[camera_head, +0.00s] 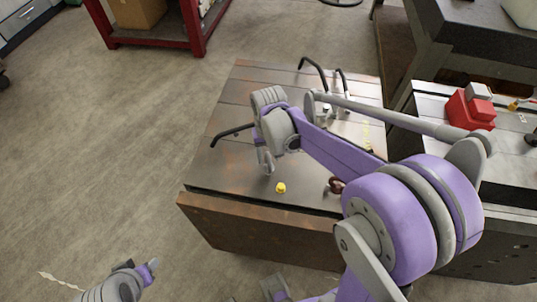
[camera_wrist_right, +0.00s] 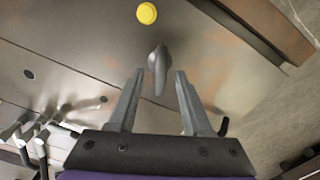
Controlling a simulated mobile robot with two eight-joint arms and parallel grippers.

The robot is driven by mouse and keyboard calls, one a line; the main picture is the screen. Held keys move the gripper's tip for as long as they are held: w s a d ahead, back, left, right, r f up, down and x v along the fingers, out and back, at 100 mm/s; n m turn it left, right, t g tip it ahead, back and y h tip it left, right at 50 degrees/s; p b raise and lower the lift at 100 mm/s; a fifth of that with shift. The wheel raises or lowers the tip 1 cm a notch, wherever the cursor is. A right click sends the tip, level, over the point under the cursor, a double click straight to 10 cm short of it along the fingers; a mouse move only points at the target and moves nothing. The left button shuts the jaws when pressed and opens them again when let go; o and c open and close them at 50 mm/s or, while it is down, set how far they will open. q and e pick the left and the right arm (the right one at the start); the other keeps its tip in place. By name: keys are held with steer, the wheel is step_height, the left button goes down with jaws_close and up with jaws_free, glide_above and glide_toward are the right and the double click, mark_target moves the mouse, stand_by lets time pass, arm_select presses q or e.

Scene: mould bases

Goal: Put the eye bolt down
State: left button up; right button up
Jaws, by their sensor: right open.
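The eye bolt (camera_wrist_right: 158,62) is a grey metal piece in the right wrist view, with a rounded upper part and a narrow tapering end. It lies just ahead of and between the fingertips of my right gripper (camera_wrist_right: 160,78). The two fingers are apart, with a gap on either side of the bolt. In the head view my right gripper (camera_head: 267,160) is low over the steel table, and its own parts largely hide the bolt. A part of my left arm shows at the lower left of the head view; its jaws cannot be made out.
The slotted steel table (camera_head: 225,165) carries a yellow cap (camera_head: 281,187), also in the wrist view (camera_wrist_right: 147,13), and a dark red-brown piece (camera_head: 336,185). Black bent rods (camera_head: 232,135) stand near its edges. A red block (camera_head: 470,110) sits on the bench at right.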

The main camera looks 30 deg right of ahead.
steer(key=shift+r, duration=0.35)
step_height(320, 180, up, 11)
steer(key=p, duration=0.1)
steer(key=s+a+f+n+t, duration=0.1)
steer(key=s+a+f+t, duration=0.1)
steer(key=s, duration=0.5)
steer(key=s+a+f+n+t, duration=0.2)
steer(key=s+a+f+t, duration=0.1)
steer(key=s+f, duration=0.2)
steer(key=shift+s+a+f+n, duration=0.15)
steer(key=shift+s+a+n, duration=0.2)
steer(key=shift+s, duration=0.8)
steer(key=shift+w+r+p, duration=0.35)
steer(key=shift+r+p, duration=0.5)
